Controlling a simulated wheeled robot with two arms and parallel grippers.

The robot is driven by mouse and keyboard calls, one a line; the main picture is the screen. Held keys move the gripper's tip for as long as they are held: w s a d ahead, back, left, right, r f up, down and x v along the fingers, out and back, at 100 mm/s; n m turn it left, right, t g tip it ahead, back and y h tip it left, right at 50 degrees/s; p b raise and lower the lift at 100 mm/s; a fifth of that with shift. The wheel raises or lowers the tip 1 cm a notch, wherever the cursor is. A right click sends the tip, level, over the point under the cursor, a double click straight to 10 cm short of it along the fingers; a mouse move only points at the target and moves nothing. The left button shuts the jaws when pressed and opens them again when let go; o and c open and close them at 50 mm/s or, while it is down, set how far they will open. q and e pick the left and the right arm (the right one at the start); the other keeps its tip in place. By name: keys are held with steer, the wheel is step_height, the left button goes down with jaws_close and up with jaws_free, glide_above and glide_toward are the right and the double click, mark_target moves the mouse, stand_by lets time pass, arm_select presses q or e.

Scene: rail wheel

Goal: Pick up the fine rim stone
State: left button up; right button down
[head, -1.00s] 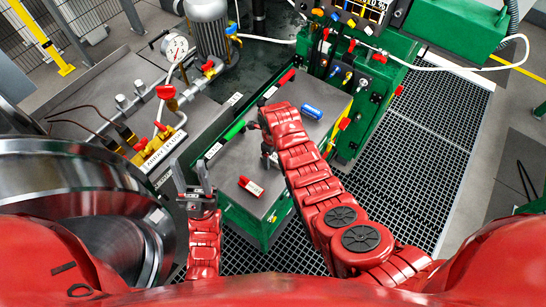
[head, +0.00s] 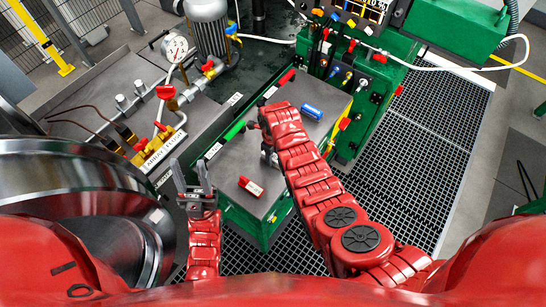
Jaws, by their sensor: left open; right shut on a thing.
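A small red block with a white label (head: 250,187) lies on the grey top of the green cart (head: 222,178), near its front. A blue block with a pale label (head: 312,112) lies further back on the right. The labels are too small to read, so I cannot tell which is the fine rim stone. My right gripper (head: 265,142) is low over the middle of the top, between these blocks. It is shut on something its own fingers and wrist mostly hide. My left gripper (head: 190,180) is open and empty, pointing up, left of the cart's front corner.
A green bar (head: 234,131) and a red bar (head: 287,77) lie along the cart's left edge. A large steel wheel (head: 70,190) fills the left. A bench with a gauge (head: 175,47) and valves stands behind it. Grating floor (head: 420,130) lies right.

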mark_target(274, 165)
steer(key=shift+r, duration=0.15)
steer(key=shift+w+r+b, duration=0.1)
steer(key=shift+r+b, duration=0.65)
steer(key=shift+b, duration=0.1)
steer(key=shift+r+b, duration=0.6)
steer(key=shift+r, duration=0.05)
steer(key=shift+s+d, duration=0.2)
steer(key=shift+s, duration=1.05)
steer(key=s+p, duration=0.1)
steer(key=s, duration=0.1)
steer(key=s+r+p, duration=0.1)
steer(key=s+p, duration=0.1)
steer(key=s+d+r+p, duration=0.1)
steer(key=s, duration=0.1)
steer(key=shift+r+p, duration=0.1)
steer(key=shift+p, duration=0.2)
steer(key=s+d+p, duration=0.1)
steer(key=s+p, duration=0.2)
steer(key=s, duration=0.4)
steer(key=shift+s, duration=0.3)
steer(key=shift+d, duration=0.1)
